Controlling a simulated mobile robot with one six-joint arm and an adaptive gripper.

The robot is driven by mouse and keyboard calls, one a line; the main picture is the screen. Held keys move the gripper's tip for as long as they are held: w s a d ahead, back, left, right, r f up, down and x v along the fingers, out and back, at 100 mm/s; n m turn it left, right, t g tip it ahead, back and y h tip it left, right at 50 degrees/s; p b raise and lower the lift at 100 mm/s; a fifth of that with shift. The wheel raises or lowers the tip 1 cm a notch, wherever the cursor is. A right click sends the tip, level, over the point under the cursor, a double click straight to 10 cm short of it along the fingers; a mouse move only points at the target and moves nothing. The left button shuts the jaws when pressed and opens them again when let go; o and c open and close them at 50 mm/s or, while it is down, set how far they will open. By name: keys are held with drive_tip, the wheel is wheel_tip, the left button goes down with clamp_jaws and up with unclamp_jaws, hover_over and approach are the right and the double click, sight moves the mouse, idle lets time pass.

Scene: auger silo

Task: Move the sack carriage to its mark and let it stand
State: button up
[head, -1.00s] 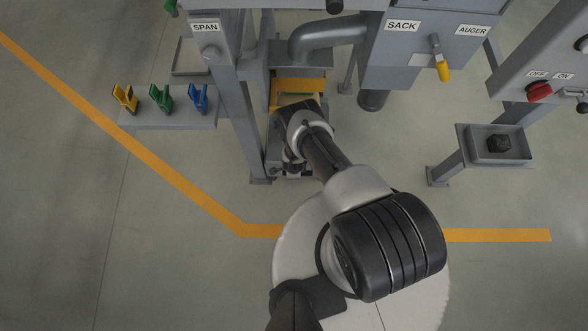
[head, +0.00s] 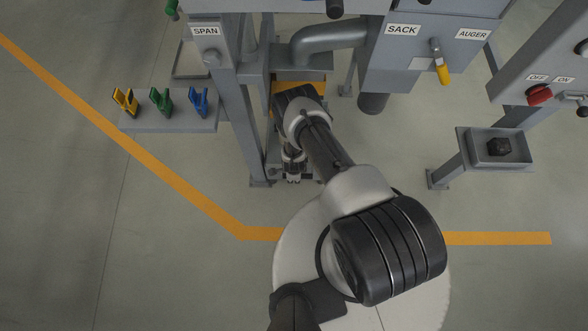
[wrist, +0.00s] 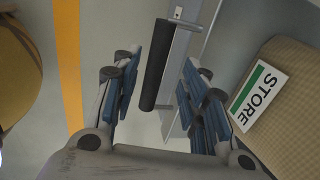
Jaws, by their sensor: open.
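My gripper (wrist: 163,85) is open, its blue-padded fingers apart. Between them in the wrist view lies a black bar handle (wrist: 156,65), fixed to a grey metal frame (wrist: 185,50) that looks like part of the sack carriage. I cannot tell whether the handle is within the fingers' depth; neither finger clearly touches it. In the head view my gripper (head: 293,179) points down beside the base of the machine, and my arm hides most of the carriage. A tan sack-like block (wrist: 285,100) with a STORE label is at the right of the wrist view. I cannot make out the mark.
The machine post (head: 230,95) stands just left of my arm, with a shelf (head: 170,124) of coloured clips beyond it. The SACK cabinet (head: 405,55) and a pedestal tray (head: 495,160) are at the right. An orange floor line (head: 500,238) crosses the open floor.

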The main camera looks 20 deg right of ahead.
wheel_tip(320, 180, up, 8)
drive_tip(key=s, duration=0.1)
drive_tip(key=shift+s+a, duration=0.25)
drive_tip(key=shift+s, duration=0.1)
idle(0.4)
